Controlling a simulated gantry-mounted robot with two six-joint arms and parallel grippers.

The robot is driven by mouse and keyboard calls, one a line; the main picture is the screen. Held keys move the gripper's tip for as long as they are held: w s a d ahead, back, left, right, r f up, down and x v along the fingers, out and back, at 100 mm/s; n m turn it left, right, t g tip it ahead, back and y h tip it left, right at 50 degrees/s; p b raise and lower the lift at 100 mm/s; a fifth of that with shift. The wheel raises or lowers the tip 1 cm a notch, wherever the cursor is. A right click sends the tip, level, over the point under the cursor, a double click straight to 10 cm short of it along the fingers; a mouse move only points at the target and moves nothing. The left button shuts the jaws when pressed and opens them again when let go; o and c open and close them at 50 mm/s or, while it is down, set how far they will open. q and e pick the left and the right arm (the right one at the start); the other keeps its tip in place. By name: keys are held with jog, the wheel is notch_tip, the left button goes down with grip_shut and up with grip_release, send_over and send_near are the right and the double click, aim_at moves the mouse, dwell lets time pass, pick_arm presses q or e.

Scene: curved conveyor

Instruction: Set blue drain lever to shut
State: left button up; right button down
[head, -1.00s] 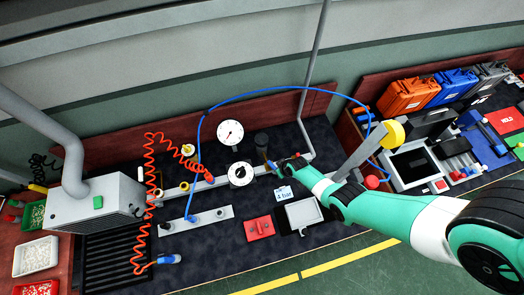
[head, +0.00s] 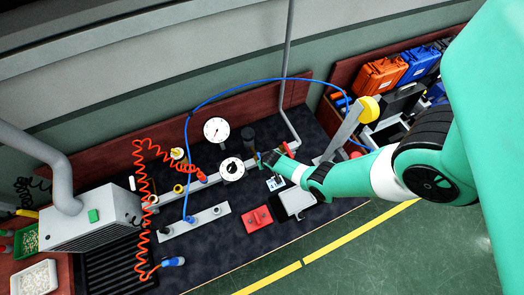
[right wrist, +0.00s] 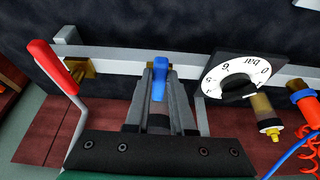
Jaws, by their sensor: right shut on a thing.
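The blue drain lever (right wrist: 158,82) shows in the right wrist view between the two fingers of my right gripper (right wrist: 159,95). The gripper is shut on it. The lever's visible part lies roughly crosswise to the grey pipe (right wrist: 118,64); its lower part is hidden between the fingers. In the head view my right gripper (head: 270,158) is at the pipe, right of the round black-and-white dial, and a small bit of the blue lever (head: 259,156) shows at its tip. My left gripper is in neither current view.
A red lever (right wrist: 52,66) on a brass valve (right wrist: 80,68) stands close left of the gripper in the wrist view. The regulator dial (right wrist: 240,72) is close on the right. A red box (head: 257,219) and grey tray (head: 297,201) lie on the bench nearby.

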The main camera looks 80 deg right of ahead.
jog(key=c, duration=0.8)
grip_release()
jog(key=shift+o, duration=0.2)
jog(key=p+v, duration=0.6)
jog(key=v, duration=0.5)
jog(key=shift+r, duration=0.3)
